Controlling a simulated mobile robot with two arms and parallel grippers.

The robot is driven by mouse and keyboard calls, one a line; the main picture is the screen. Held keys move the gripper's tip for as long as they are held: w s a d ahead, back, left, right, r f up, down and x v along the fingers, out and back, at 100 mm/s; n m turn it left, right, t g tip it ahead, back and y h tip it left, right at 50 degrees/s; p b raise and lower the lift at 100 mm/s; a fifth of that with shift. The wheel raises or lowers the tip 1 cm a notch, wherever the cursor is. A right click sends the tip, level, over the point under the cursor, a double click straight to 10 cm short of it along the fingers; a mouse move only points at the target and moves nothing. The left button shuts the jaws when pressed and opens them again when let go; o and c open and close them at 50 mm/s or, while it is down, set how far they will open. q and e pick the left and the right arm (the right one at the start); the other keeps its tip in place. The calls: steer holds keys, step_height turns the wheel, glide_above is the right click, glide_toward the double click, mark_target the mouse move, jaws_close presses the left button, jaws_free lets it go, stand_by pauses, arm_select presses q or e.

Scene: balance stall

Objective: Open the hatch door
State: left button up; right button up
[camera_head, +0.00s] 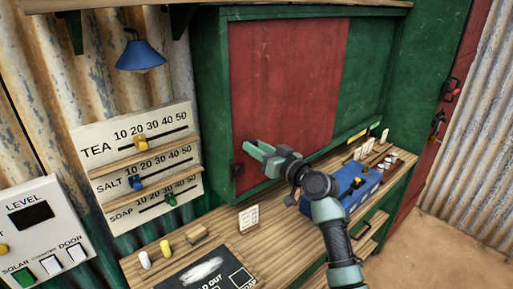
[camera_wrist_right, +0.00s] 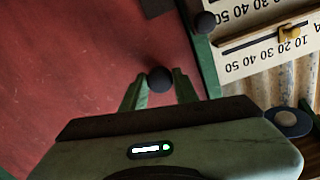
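The hatch door is a red panel (camera_head: 285,80) in a green frame (camera_head: 212,100). In the head view, a dark fitting (camera_head: 237,170) shows at its lower left edge. My right gripper (camera_head: 257,155) is in front of the panel's lower left part, its fingers apart. In the right wrist view, a dark round knob (camera_wrist_right: 160,79) appears between the tips of the open fingers; I cannot tell whether they touch it. The red panel (camera_wrist_right: 70,80) fills the left of that view. My left gripper is not in view.
A slider board (camera_head: 140,160) marked TEA, SALT and SOAP is left of the hatch. Below is a wooden counter (camera_head: 215,255) with a small card (camera_head: 249,218) and a blue box (camera_head: 350,190). A blue lamp (camera_head: 140,57) hangs upper left. Bare floor lies at right.

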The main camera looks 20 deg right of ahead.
jaws_close()
stand_by(1.1)
